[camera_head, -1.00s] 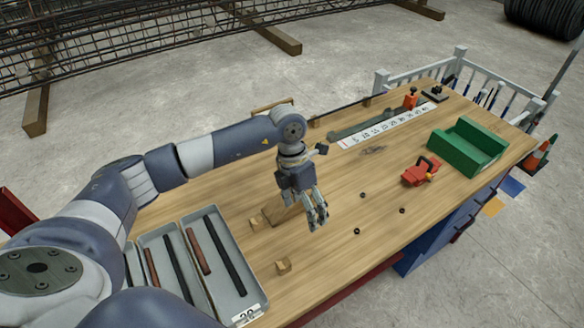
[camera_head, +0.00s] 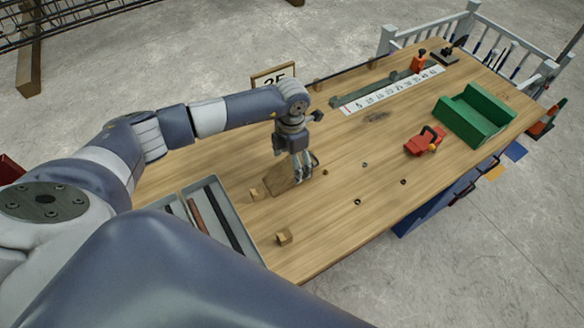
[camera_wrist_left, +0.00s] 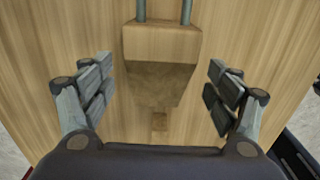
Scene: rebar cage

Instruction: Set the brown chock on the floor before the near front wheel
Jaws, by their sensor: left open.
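The brown chock (camera_head: 283,187) lies on the wooden workbench, partly hidden behind my left gripper (camera_head: 302,178) in the head view. In the left wrist view the chock (camera_wrist_left: 162,45) is a wooden wedge with two metal rods at its upper end. My left gripper (camera_wrist_left: 160,95) is open there, with one finger on each side of the chock and a gap to it on both sides. The fingers point down toward the bench. The near front wheel does not show in either view. My right gripper is out of view.
The wooden workbench (camera_head: 330,215) holds small wooden blocks (camera_head: 284,236), several dark nuts, a grey tray of rods (camera_head: 247,243), a red tool (camera_head: 424,142) and a green channel (camera_head: 470,120). Concrete floor (camera_head: 480,260) is open at right.

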